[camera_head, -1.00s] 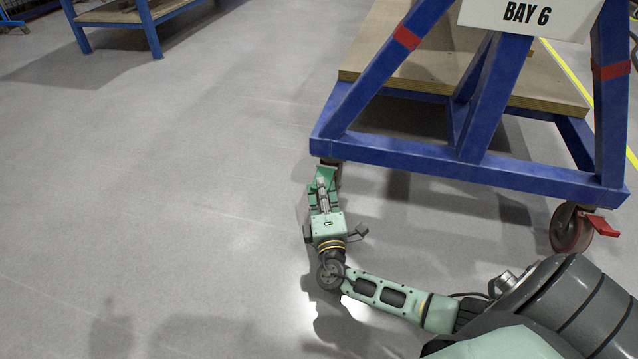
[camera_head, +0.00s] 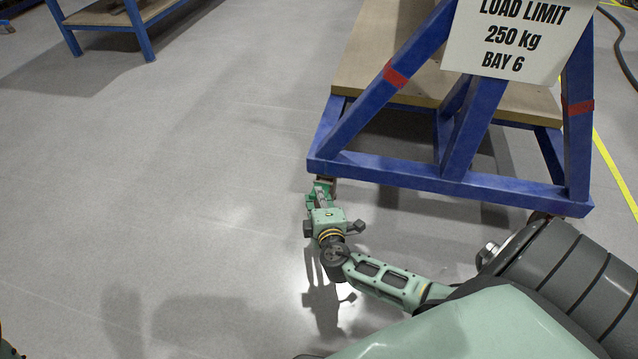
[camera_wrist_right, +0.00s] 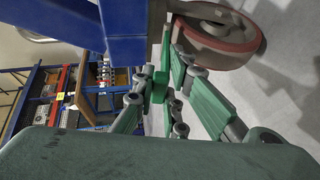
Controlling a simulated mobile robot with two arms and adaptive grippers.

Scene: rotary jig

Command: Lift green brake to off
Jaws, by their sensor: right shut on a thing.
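The green brake (camera_wrist_right: 161,84) is a small green lever beside a caster wheel (camera_wrist_right: 218,38) with a dark red tread, under the corner of the blue cart (camera_head: 440,181). My right gripper (camera_wrist_right: 164,92) is shut on the brake in the right wrist view, its linked fingers on both sides of it. In the head view my right gripper (camera_head: 320,192) reaches in low at the cart's near left corner, where brake and wheel are mostly hidden. Whether the brake is raised or lowered cannot be told. My left gripper is not in view.
The cart carries wooden shelf boards and a white load limit sign (camera_head: 515,38) for bay 6. Its low blue frame is close above my right gripper. A blue table (camera_head: 125,18) stands at the far left. The grey floor on the left is clear.

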